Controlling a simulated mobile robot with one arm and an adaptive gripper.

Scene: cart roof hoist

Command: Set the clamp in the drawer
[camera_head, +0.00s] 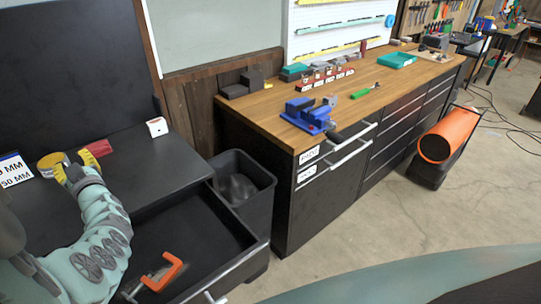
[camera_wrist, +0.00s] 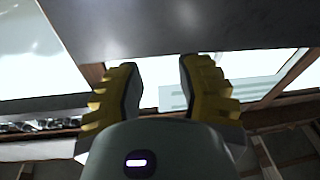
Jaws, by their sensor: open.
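The orange C-shaped clamp (camera_head: 172,274) lies in the open black drawer (camera_head: 205,222), near its front in the head view. Its dark and pale screw part extends to the left. My gripper (camera_head: 68,158) is over the grey top above the drawer, up and left of the clamp and well apart from it. In the wrist view its yellow ridged fingers (camera_wrist: 157,78) are spread, with nothing between them. The clamp does not show in the wrist view.
A red object (camera_head: 97,149) and a white box (camera_head: 157,127) are on the grey top (camera_head: 135,160). A black bin (camera_head: 245,180) stands right of the drawer. A wooden workbench (camera_head: 340,85) holds a blue vise (camera_head: 310,115). Floor at right is largely clear.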

